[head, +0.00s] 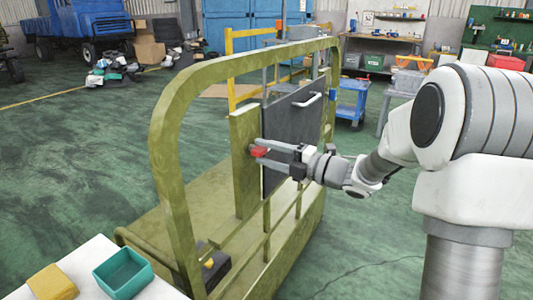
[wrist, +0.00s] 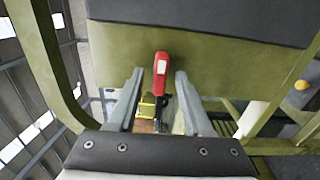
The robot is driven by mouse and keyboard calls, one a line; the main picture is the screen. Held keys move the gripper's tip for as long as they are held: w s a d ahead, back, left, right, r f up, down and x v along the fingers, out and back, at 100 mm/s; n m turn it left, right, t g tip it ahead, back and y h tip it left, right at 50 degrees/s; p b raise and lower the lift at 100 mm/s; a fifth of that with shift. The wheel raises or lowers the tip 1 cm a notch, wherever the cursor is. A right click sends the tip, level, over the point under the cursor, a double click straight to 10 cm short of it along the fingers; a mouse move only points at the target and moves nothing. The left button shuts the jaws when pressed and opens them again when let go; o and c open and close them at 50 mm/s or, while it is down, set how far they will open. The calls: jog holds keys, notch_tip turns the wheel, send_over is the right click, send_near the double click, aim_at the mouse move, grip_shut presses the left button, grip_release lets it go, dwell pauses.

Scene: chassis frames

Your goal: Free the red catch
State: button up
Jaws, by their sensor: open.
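The red catch (head: 258,152) sits on the olive-green plate (head: 243,165) beside a dark grey panel (head: 290,130) with a white handle (head: 307,100). In the wrist view the red catch (wrist: 161,72) stands out from the green plate, between the fingers. My gripper (head: 262,148) is open, with one finger on each side of the catch; it also shows in the wrist view (wrist: 158,80). A gap shows between each finger and the catch in the wrist view. Whether the catch is latched cannot be told.
The green tubular frame (head: 168,130) arches around the plate and panel. A table at the lower left holds a teal tray (head: 123,274) and a yellow block (head: 52,283). A blue cart (head: 352,100) stands behind.

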jog(key=p+v, duration=0.3)
jog(key=v, duration=1.4)
jog(key=shift+d+p, duration=0.25)
jog(key=shift+p, duration=0.1)
